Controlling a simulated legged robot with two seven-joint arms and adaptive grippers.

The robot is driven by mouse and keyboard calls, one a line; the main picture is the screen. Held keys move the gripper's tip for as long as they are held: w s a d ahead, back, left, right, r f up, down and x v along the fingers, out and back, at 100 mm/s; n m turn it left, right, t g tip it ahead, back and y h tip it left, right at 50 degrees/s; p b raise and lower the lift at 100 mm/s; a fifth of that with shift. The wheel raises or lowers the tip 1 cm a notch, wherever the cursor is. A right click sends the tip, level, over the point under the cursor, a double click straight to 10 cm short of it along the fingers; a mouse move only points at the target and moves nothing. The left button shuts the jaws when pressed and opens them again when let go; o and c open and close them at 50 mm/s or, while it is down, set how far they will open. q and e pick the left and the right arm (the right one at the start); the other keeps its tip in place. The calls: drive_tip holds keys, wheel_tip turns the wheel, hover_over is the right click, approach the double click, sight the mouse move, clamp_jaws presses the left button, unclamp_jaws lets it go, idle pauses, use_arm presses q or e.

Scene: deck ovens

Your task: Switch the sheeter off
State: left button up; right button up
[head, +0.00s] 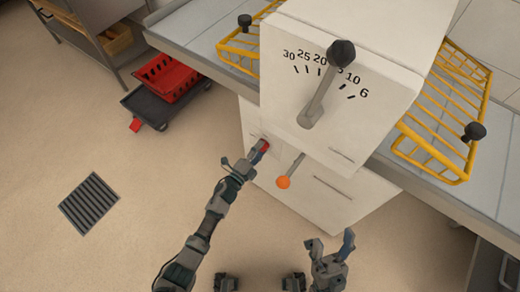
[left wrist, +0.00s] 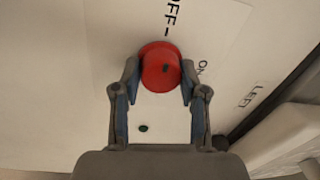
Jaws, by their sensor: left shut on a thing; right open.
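The sheeter (head: 335,75) is a white machine with a thickness scale, a black-knobbed lever and a lower lever with an orange ball. Its red rotary switch (left wrist: 160,68) sits on a white panel with OFF and ON labels; a small dark mark on the knob lies toward the ON side. My left gripper (left wrist: 157,85) is shut on the red switch, one finger on each side. In the head view the switch (head: 265,144) is partly hidden by that gripper. My right gripper (head: 332,245) is open and empty, low in front of the machine.
Yellow wire guards (head: 445,110) stand over the belt tables on both sides of the sheeter. The orange-ball lever (head: 284,182) sticks out just right of my left gripper. A red crate (head: 168,77) on a dark dolly stands at the back left. A floor drain (head: 89,203) lies left.

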use_arm(q)
drive_tip(key=shift+w+a+f, duration=0.1)
drive_tip(key=shift+a, duration=0.1)
drive_tip(key=o, duration=1)
drive_tip(key=shift+o, duration=0.7)
drive_tip(key=shift+w+f, duration=0.1)
drive_tip(key=v, duration=1.2)
